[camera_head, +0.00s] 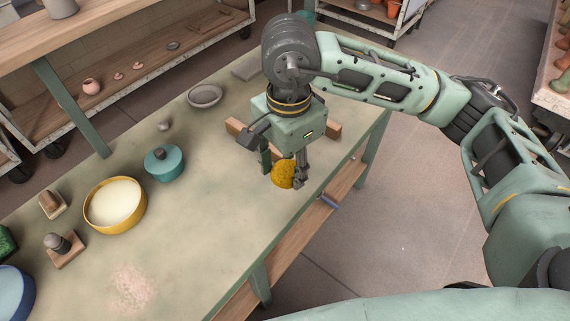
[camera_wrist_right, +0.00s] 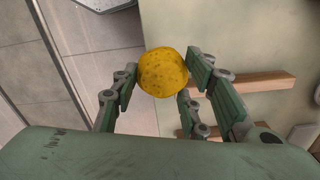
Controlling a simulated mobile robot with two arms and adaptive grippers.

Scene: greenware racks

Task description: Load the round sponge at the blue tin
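The round yellow sponge (camera_head: 283,174) is between the fingertips of my right gripper (camera_head: 284,172), near the table's right front edge. In the right wrist view the sponge (camera_wrist_right: 162,72) sits between the finger pads of my right gripper (camera_wrist_right: 163,78), which appear to press on both its sides. It looks held above the table. A blue round tin (camera_head: 29,297) is at the lower left corner of the head view, cut off by the frame, far from the gripper. My left gripper is not in view.
On the table (camera_head: 190,230) are a yellow tub with cream contents (camera_head: 139,216), a teal lidded pot (camera_head: 164,167), a grey bowl (camera_head: 205,96), wooden-based tools (camera_head: 64,250) and a green block (camera_head: 5,240). Wooden bars (camera_head: 327,131) lie behind the gripper. The table's front middle is clear.

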